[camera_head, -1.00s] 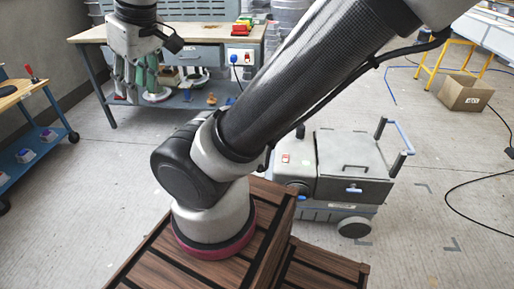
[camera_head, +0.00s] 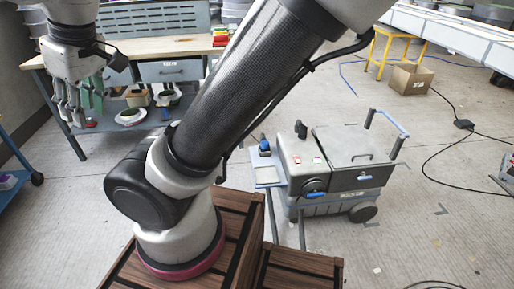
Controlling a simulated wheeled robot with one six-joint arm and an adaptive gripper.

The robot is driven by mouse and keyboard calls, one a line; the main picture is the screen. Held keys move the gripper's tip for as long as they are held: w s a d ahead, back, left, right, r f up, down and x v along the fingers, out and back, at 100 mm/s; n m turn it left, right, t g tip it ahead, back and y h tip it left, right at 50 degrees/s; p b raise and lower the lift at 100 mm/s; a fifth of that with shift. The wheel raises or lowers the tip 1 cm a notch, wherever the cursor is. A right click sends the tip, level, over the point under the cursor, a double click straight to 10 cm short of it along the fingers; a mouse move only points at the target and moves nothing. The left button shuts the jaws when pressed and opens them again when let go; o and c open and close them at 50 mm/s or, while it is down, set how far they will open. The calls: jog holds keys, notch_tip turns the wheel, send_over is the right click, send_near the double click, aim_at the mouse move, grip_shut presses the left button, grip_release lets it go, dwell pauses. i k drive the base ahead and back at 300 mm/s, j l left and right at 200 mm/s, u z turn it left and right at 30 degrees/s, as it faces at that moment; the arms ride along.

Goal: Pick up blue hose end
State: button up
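I cannot clearly make out a blue hose end. A thin blue line like a hose (camera_head: 347,78) lies on the floor towards the back right. A grey wheeled machine (camera_head: 345,150) stands right of my arm, with a round blue fitting (camera_head: 315,188) on its front. A small blue and dark object (camera_head: 265,147) sits on a pale stand beside the machine. My gripper (camera_head: 80,118) hangs at the upper left in front of the workbench, far from these. Its grey and green fingers look apart, with nothing visible between them.
A workbench (camera_head: 165,48) with a lower shelf stands at the back left. A cardboard box (camera_head: 410,78) and yellow stool (camera_head: 385,48) are at the back right. A black cable (camera_head: 440,160) crosses the right floor. Brown slatted crates (camera_head: 295,272) are in front.

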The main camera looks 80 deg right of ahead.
aim_at(264, 143)
jog(key=i+z, duration=0.45)
jog(key=i+j+z, duration=0.1)
jog(key=i+z, duration=0.45)
jog(key=z, duration=0.25)
jog(key=i+z, duration=0.15)
jog(key=z, duration=0.25)
jog(key=i+j+z, duration=0.1)
jog(key=z, duration=0.3)
jog(key=i+j+z, duration=0.15)
jog(key=z, duration=0.25)
jog(key=i+j+z, duration=0.15)
jog(key=z, duration=0.25)
jog(key=i+j+z, duration=0.25)
jog(key=z, duration=0.15)
jog(key=i+j+z, duration=0.2)
jog(key=j+z, duration=0.2)
jog(key=i+j+z, duration=0.15)
jog(key=j+z, duration=0.25)
